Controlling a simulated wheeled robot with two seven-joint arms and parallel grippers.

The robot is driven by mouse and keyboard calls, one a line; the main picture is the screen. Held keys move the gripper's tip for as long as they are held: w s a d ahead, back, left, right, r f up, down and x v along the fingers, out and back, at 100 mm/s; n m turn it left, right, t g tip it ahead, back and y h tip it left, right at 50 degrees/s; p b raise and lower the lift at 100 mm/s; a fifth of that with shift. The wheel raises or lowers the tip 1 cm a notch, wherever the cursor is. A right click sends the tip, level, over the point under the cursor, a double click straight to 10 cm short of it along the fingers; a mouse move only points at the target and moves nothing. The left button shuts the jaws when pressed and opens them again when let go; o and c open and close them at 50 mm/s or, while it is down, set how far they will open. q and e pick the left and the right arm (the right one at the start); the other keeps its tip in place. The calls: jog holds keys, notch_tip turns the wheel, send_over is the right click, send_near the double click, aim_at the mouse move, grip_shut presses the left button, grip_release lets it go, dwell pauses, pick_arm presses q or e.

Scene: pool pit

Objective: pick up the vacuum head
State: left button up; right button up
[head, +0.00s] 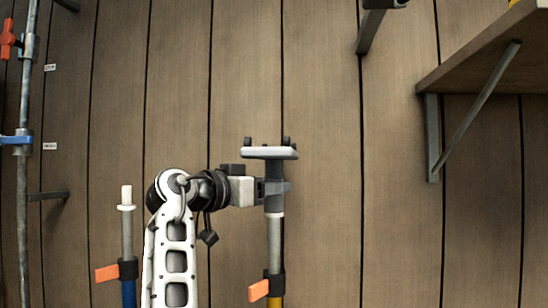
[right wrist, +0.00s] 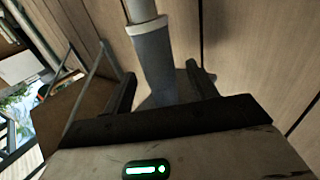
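The vacuum head (head: 269,153) is a flat white piece with small dark wheels on top. It sits upright on a grey neck (head: 275,203) above a pale tube that runs down to a yellow pole. My right gripper (head: 273,187) is at the neck just below the head, reaching in from the left. In the right wrist view its two dark fingers (right wrist: 160,85) stand on either side of the grey neck (right wrist: 155,58), with narrow gaps seen beside it. The fingers look open around the neck. My left gripper is not in view.
A blue pole with an orange clamp lever (head: 107,273) and white tip stands left of my arm. A pipe with red and blue valve handles (head: 17,139) runs along the left edge. A bracketed shelf (head: 490,65) juts out at the upper right. Plank wall lies behind.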

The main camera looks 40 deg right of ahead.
grip_shut()
jog(key=shift+r, duration=0.15)
notch_tip(320, 180, up, 10)
jog(key=shift+f, duration=0.1)
dwell(0.4)
dwell(0.5)
